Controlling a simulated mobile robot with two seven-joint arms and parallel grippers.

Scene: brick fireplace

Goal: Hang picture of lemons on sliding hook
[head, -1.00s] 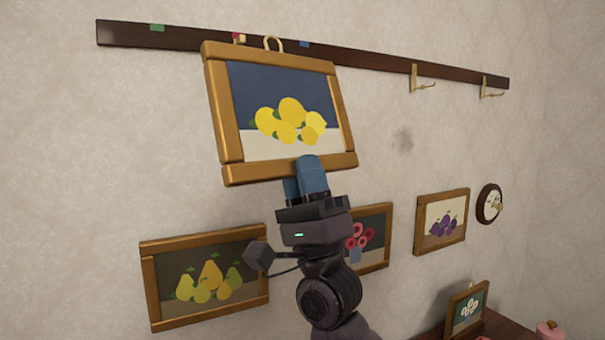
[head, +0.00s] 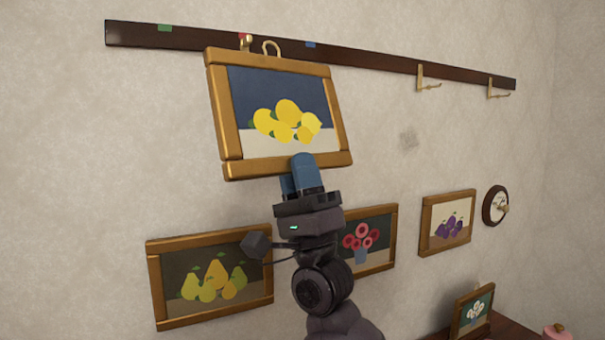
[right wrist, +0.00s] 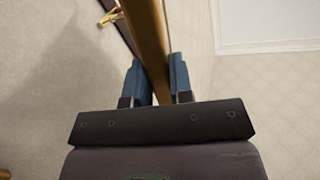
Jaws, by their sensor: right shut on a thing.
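The picture of lemons (head: 285,122) is in a gold-brown wooden frame, slightly tilted, in front of the wall just below the dark rail. My right gripper (head: 303,175) is shut on the bottom edge of its frame. In the right wrist view the gripper's blue fingers (right wrist: 158,84) close on both sides of the frame (right wrist: 148,45). A hanging loop (head: 272,48) stands up from the top of the frame. A brass hook (head: 246,41) shows just left of the loop, its lower part hidden by the frame. The loop looks apart from the hook. My left gripper is not in view.
Pears (head: 212,280), flowers (head: 365,243) and plums (head: 449,224) pictures hang below. A small clock (head: 496,205) and a standing picture (head: 471,312) are at right.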

